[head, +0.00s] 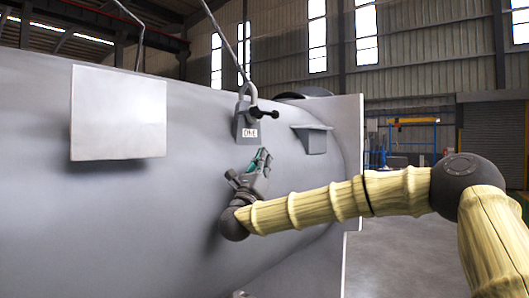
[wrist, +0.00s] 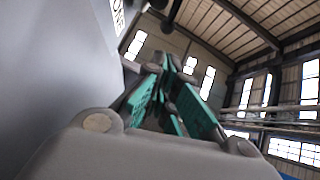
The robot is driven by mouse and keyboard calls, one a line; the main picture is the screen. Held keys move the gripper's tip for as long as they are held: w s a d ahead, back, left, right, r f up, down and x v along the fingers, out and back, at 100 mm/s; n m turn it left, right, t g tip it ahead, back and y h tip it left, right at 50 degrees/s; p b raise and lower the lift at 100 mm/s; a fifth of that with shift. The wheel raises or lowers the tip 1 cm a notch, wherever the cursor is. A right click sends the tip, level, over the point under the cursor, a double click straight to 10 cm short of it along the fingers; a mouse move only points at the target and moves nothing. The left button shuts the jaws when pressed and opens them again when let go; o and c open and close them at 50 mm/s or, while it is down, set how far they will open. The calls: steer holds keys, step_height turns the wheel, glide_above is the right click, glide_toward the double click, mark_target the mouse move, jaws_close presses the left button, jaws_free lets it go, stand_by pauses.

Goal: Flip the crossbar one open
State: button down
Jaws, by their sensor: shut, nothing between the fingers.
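The grey box-like fitting (head: 247,121) stands out from the big grey shell in the head view. It has a hanging loop on top, a small white label with dark lettering that I cannot read surely, and a black crossbar (head: 265,113) sticking out at its right. My gripper (head: 263,153) is just below the fitting, pointing up, with its teal fingers shut and empty. A gap shows between the fingertips and the crossbar.
The grey shell (head: 190,210) fills the left and middle. A flat pale plate (head: 118,115) is on its left, and a small wedge bracket (head: 313,138) is right of the fitting. A tall flange (head: 351,130) edges the shell at right. Open floor lies beyond.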

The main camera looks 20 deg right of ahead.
steer(key=p, duration=0.3)
glide_toward(275, 118)
steer(key=w+d, duration=0.2)
steer(key=r+p, duration=0.1)
steer(key=w+r+p, duration=0.1)
steer(key=r, duration=0.1)
steer(key=shift+d+r, duration=0.1)
steer(key=shift+r, duration=0.15)
steer(key=shift+d+r, duration=0.1)
steer(key=shift+b, duration=0.45)
